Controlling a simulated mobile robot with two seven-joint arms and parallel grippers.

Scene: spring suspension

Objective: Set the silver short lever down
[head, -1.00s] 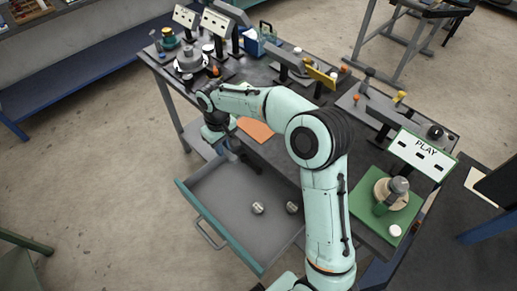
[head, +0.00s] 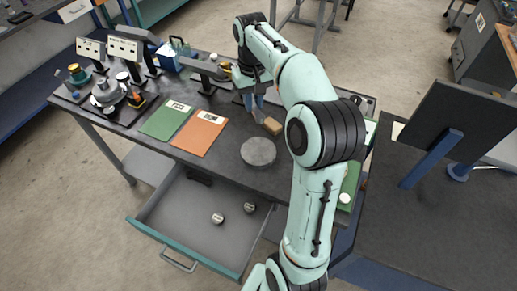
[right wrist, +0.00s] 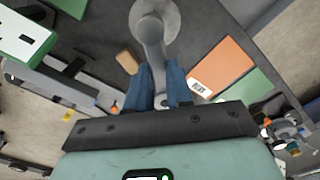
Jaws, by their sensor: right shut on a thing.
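My right gripper (head: 255,102) is above the workbench, fingers pointing down. In the right wrist view, its blue fingers (right wrist: 162,88) are shut on the silver short lever (right wrist: 153,58), a grey shaft with a rounded end. The lever's rounded end overlaps the round grey disc in that view; I cannot tell whether they touch. In the head view I cannot make out the lever at the fingers. The round grey disc (head: 258,152) lies flat on the bench, nearer the front edge than the gripper; it also shows in the wrist view (right wrist: 172,14). My left gripper is not in view.
A tan block (head: 272,126) lies close to the gripper. An orange mat (head: 201,132) and a green mat (head: 165,120) lie left of the disc. An open drawer (head: 190,222) below holds two silver knobs. Several devices crowd the bench's left end.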

